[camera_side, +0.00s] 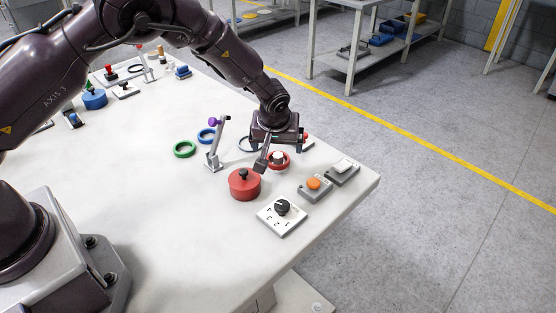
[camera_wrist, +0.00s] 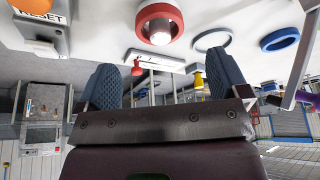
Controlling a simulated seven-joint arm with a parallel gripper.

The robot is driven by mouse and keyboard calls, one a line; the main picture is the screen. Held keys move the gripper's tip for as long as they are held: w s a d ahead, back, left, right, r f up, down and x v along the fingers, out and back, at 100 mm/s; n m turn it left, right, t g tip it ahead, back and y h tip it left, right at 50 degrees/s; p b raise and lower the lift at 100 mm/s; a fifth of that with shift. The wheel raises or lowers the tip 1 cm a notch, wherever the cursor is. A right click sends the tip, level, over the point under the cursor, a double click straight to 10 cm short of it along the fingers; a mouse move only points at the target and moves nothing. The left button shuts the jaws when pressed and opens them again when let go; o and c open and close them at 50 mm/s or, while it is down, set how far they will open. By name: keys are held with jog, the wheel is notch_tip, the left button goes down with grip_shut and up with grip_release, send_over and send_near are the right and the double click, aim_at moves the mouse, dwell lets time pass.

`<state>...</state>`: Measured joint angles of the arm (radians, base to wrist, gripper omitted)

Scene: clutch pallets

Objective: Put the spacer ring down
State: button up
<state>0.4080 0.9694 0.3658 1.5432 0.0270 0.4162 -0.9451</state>
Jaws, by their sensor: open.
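Several rings lie on the white table, and I cannot tell which is the spacer ring. A green ring (camera_side: 184,157) and a blue ring (camera_side: 199,137) lie flat left of my gripper (camera_side: 281,157). A thin dark ring (camera_side: 241,149) lies closer, partly hidden behind my gripper.
A red pot (camera_side: 244,187) with a black knob, a dial box (camera_side: 268,219), an orange button box (camera_side: 315,195) and a rocker switch (camera_side: 343,172) stand nearby. A small post with a purple ball (camera_side: 214,122) stands left.

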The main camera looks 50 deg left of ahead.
aim_at(278, 156)
jog(key=shift+x, duration=3.1)
jog(key=shift+s+d, duration=0.15)
jog(key=shift+s, duration=0.05)
jog(key=c, duration=1)
jog(key=shift+c, duration=0.2)
